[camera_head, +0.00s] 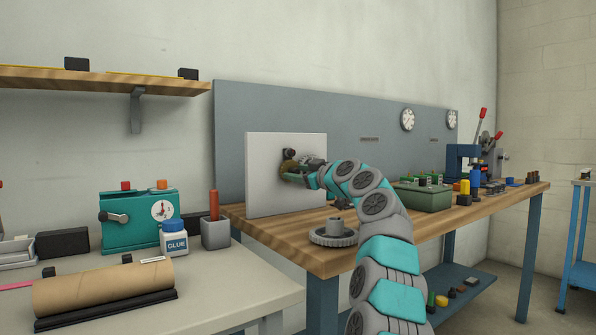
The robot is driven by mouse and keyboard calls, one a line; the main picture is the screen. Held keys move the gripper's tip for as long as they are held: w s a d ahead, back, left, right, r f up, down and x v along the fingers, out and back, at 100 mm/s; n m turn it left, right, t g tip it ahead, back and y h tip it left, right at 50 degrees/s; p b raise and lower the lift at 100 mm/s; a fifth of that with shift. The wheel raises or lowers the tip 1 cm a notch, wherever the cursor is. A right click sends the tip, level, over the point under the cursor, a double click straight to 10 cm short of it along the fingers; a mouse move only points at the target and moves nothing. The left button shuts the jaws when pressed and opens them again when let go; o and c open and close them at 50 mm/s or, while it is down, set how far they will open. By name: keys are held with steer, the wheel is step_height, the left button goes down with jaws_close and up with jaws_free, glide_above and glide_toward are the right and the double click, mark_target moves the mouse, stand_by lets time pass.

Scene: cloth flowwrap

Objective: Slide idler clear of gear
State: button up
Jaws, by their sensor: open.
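My gripper (288,176) reaches from the right up to a white upright panel (270,205) on the wooden workbench. It is open at the face of the panel, beside a small brass-coloured round part (288,167) that looks like a gear. A dark knob-like part (288,153) sits just above that. My wrist covers much of this spot, so I cannot tell which part is the idler or whether the fingers touch it. A large grey gear (333,235) with a hub lies flat near the bench's front edge.
A green box (422,196) and a blue press (462,162) stand farther right on the workbench (285,235). On the near left table are a glue bottle (174,237), a teal device (138,222) and a cardboard roll (103,288). A shelf (100,80) hangs above.

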jaws_close()
stand_by(0.4)
stand_by(1.0)
